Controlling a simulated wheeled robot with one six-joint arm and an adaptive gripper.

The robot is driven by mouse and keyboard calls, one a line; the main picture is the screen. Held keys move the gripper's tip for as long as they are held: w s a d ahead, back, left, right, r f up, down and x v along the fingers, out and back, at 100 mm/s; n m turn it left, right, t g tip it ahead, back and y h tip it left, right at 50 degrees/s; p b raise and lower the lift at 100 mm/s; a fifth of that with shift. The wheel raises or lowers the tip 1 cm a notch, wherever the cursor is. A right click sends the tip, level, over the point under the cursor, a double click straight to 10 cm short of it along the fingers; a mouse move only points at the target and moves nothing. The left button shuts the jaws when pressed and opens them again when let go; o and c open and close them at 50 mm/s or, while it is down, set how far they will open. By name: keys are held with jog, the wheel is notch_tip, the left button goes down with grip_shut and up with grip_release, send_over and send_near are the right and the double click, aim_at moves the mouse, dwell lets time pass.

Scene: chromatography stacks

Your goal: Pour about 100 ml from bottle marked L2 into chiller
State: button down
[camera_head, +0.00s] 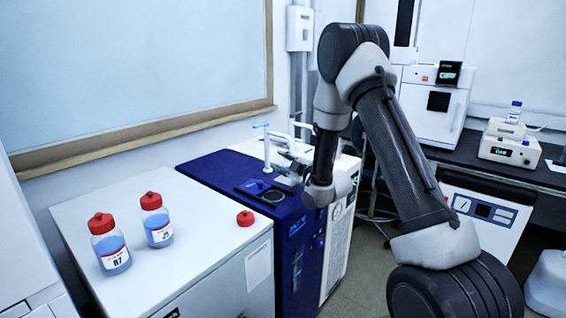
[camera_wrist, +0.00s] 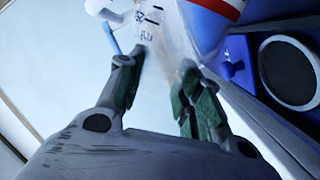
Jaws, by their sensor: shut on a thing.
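My gripper (camera_head: 296,174) is over the blue chiller (camera_head: 215,170), near the round dark opening in its top. In the wrist view my gripper (camera_wrist: 160,72) is shut on a clear bottle (camera_wrist: 168,42) with printed marks and a red-edged label. Blue liquid shows toward its upper right. The bottle looks tilted, but its mouth is out of sight and I cannot read its mark. The chiller's round opening (camera_wrist: 291,72) is to the right of the bottle in the wrist view. I cannot tell whether liquid is flowing.
Two red-capped bottles of blue liquid, one marked R7 (camera_head: 112,257) and one with an unclear label (camera_head: 158,228), stand on the white cabinet (camera_head: 200,265). A loose red cap (camera_head: 245,218) lies there too. A light-blue-handled tap (camera_head: 266,145) rises behind the opening.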

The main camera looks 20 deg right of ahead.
dwell(0.3)
jog(key=shift+a+f+n, duration=0.1)
jog(key=shift+f+n, duration=0.25)
jog(key=shift+n, duration=0.25)
jog(key=shift+f, duration=0.1)
jog(key=shift+a+f+n, duration=0.15)
jog(key=shift+f+n, duration=0.25)
jog(key=shift+n, duration=0.2)
jog(key=shift+s, duration=0.1)
jog(key=shift+a+f+n, duration=0.1)
jog(key=shift+f+n, duration=0.4)
jog(key=shift+s+a+f+n, duration=0.1)
jog(key=shift+a+f+n, duration=0.05)
jog(key=shift+f+n, duration=0.4)
dwell(0.3)
